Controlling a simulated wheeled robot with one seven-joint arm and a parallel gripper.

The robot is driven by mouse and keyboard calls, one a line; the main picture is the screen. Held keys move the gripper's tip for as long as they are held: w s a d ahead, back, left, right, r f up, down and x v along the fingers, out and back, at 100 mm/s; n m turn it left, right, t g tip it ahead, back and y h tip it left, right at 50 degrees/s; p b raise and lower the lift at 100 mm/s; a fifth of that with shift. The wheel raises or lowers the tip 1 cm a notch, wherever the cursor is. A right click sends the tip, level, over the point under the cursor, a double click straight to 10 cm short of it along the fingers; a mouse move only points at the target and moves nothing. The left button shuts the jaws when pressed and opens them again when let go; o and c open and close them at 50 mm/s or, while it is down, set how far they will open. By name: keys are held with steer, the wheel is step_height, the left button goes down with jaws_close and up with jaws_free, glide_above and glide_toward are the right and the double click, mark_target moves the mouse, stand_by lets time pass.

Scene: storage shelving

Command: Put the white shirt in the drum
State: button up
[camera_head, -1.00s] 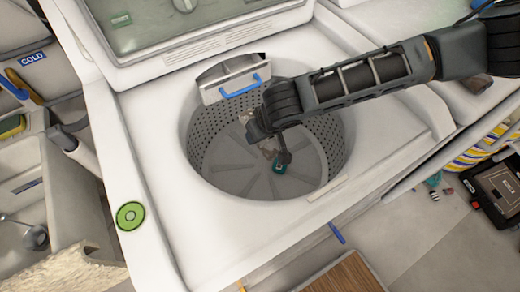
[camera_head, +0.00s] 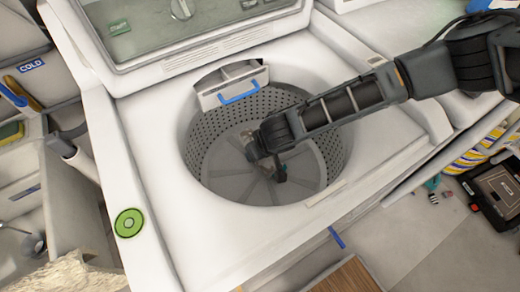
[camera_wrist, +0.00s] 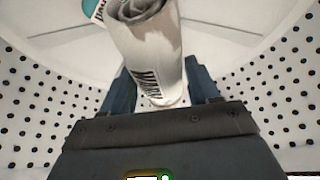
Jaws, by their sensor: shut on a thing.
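The white shirt (camera_wrist: 152,60) is a rolled, pale bundle with dark lettering. In the wrist view it stands up between the fingers of my gripper (camera_wrist: 162,88), which is shut on it. In the head view my gripper (camera_head: 268,165) is down inside the drum (camera_head: 212,150), above its finned floor, and mostly hides the shirt there. The drum is a round grey tub with a perforated wall. I cannot tell whether the shirt touches the drum floor.
A teal and white item (camera_wrist: 92,10) shows in the drum beyond the shirt. The white washer top (camera_head: 150,130) surrounds the opening. A dispenser with a blue handle (camera_head: 240,92) sits at the rear rim. The raised lid (camera_head: 160,30) stands behind.

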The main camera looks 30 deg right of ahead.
steer(key=shift+f, duration=0.4)
steer(key=o, duration=1.2)
steer(key=shift+o, duration=0.2)
steer(key=shift+r, duration=0.55)
steer(key=v, duration=1.2)
